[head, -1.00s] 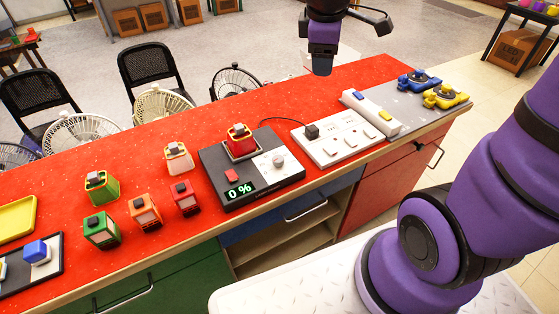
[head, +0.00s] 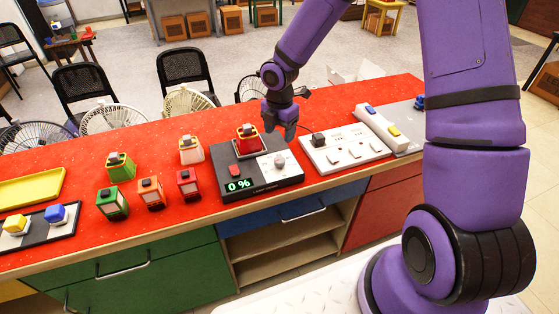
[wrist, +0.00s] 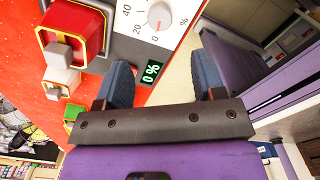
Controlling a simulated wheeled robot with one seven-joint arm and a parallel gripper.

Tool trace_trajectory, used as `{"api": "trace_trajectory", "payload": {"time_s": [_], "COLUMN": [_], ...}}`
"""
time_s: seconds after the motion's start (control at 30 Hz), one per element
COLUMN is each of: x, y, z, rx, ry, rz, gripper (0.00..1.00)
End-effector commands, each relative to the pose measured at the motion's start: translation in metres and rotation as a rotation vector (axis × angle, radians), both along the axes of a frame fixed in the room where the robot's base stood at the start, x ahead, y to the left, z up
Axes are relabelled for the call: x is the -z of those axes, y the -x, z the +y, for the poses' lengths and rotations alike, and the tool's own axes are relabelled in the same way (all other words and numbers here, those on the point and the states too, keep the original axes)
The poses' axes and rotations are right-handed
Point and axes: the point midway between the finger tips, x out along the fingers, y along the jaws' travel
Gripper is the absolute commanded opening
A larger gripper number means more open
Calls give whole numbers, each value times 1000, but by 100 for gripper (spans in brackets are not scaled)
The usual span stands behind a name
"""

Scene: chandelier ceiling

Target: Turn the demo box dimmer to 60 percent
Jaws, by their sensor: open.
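The demo box (head: 262,190) is a dark dimmer box on the red counter, with a white dial plate. Its pale round knob (head: 280,161) is on that plate; the wrist view shows the knob (wrist: 160,15) with scale marks 0, 20 and 40, pointing near 0. The green display (head: 239,185) reads 0 %, also in the wrist view (wrist: 150,73). A red lantern (head: 246,140) sits on the box beside the plate. My gripper (head: 281,130) is open and empty above the box, pointing down, just above and apart from the knob. In the wrist view the fingers (wrist: 160,76) are spread.
Several coloured lanterns (head: 150,193) stand to the left, near a yellow tray (head: 30,187). A small red button (head: 235,170) is on the box. Fans and chairs stand behind the counter.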

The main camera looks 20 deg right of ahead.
Motion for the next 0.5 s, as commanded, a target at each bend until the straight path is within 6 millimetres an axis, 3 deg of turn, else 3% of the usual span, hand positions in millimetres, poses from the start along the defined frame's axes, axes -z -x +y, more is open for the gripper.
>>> {"api": "trace_trajectory", "payload": {"time_s": [0.17,0.5], "x": [15,73], "y": [0,1], "z": [1,1], "rx": [-7,-7], "ry": [-3,-1], "rz": [3,4], "gripper": [63,63]}}
